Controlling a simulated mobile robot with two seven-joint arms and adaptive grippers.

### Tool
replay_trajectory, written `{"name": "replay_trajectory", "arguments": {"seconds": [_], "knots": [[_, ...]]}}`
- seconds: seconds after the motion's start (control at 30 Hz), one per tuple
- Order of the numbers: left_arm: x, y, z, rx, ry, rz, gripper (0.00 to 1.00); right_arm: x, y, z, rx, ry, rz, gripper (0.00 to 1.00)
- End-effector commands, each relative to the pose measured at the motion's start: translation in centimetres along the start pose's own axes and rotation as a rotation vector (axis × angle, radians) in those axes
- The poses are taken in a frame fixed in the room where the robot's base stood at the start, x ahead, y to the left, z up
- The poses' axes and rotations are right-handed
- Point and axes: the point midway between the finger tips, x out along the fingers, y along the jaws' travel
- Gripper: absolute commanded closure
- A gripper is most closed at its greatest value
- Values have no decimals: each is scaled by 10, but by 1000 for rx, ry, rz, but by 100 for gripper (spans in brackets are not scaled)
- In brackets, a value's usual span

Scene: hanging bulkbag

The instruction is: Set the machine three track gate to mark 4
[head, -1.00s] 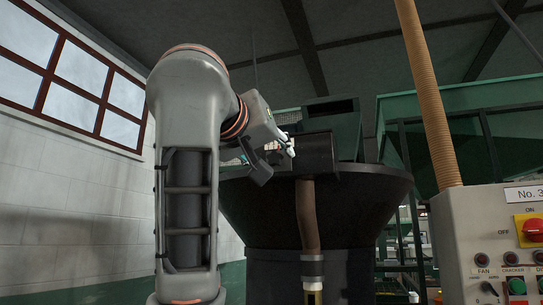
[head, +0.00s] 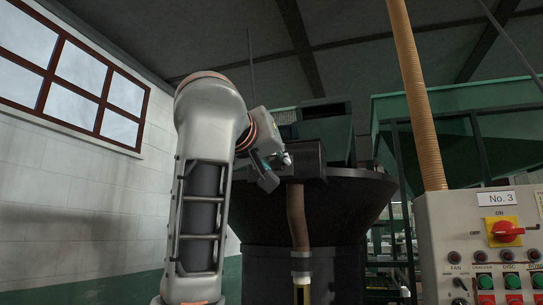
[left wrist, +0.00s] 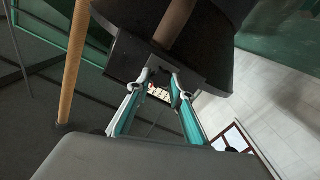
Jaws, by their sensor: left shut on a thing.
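The track gate (head: 308,160) shows as a dark box-shaped housing at the rim of the big black hopper (head: 345,195), with a brown tube below it. My left gripper (head: 286,161) is at the housing's left side, its arm crossing in front of the hopper. In the left wrist view the two fingers of the gripper (left wrist: 163,78) reach to the edge of the dark housing (left wrist: 135,58) and are shut on a small dark part there, mostly hidden. A pale marked strip (left wrist: 158,93) shows between the fingers, but its marks are too small to read. My right gripper is not in view.
A control panel (head: 480,240) labelled No. 3, with a red switch and several buttons, stands at the right. A tan ribbed hose (head: 417,95) rises behind it. Green bins (head: 460,135) fill the back right. A white wall (head: 75,200) is at the left.

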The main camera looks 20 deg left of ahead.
Motion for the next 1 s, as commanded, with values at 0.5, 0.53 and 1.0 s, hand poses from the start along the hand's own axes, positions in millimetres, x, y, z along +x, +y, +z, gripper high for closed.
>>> {"name": "replay_trajectory", "arguments": {"seconds": [0.5,0.53,1.0], "knots": [[2,3,2,4,-2,7,62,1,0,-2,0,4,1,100],[2,3,2,3,-2,7,62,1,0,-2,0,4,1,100],[-23,5,2,1,0,11,62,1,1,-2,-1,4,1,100]]}}
